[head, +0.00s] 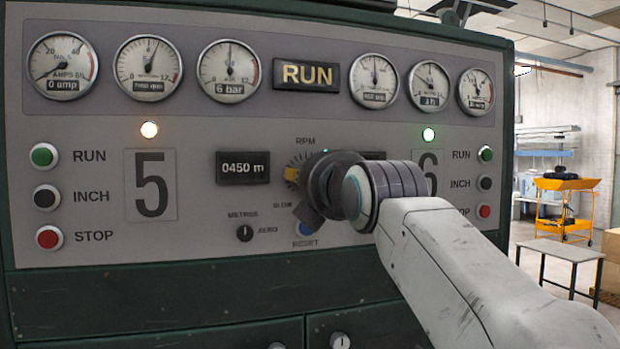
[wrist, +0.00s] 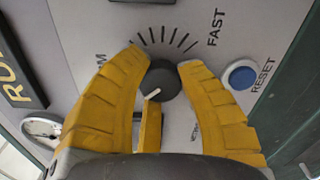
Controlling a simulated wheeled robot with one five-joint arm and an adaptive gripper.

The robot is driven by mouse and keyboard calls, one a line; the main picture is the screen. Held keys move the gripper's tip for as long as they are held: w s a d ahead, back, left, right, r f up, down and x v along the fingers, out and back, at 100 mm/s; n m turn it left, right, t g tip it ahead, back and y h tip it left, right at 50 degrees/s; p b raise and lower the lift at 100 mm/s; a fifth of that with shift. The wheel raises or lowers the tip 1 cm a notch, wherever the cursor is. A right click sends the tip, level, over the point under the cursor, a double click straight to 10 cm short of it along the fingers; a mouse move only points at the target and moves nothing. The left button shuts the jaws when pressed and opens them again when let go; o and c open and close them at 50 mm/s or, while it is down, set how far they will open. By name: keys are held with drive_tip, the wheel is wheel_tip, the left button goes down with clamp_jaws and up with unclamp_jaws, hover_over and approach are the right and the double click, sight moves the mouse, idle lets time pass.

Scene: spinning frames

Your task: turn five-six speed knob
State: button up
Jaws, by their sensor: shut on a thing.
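The speed knob (wrist: 158,80) is a dark round knob with a pale pointer mark, seen in the wrist view below an arc of scale ticks. My gripper (wrist: 160,72) has yellow ribbed fingers, one on each side of the knob, closed on it. In the head view my gripper (head: 291,174) is at the panel under the RPM label, and my wrist hides the knob and most of its dial. A display left of the dial (head: 243,168) reads 0450 m.
The blue reset button (wrist: 241,75) is close beside one finger; it also shows in the head view (head: 305,229). A small metres zero knob (head: 245,233) is at lower left. Green, black and red buttons line both panel sides. Gauges and a lit RUN sign (head: 307,75) are above.

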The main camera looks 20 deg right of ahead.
drive_tip(key=shift+n, duration=0.7)
drive_tip(key=shift+r+n, duration=0.1)
drive_tip(key=shift+n, duration=0.2)
drive_tip(key=o, duration=1.2)
drive_tip(key=shift+w, duration=0.1)
drive_tip(key=s, duration=1.2)
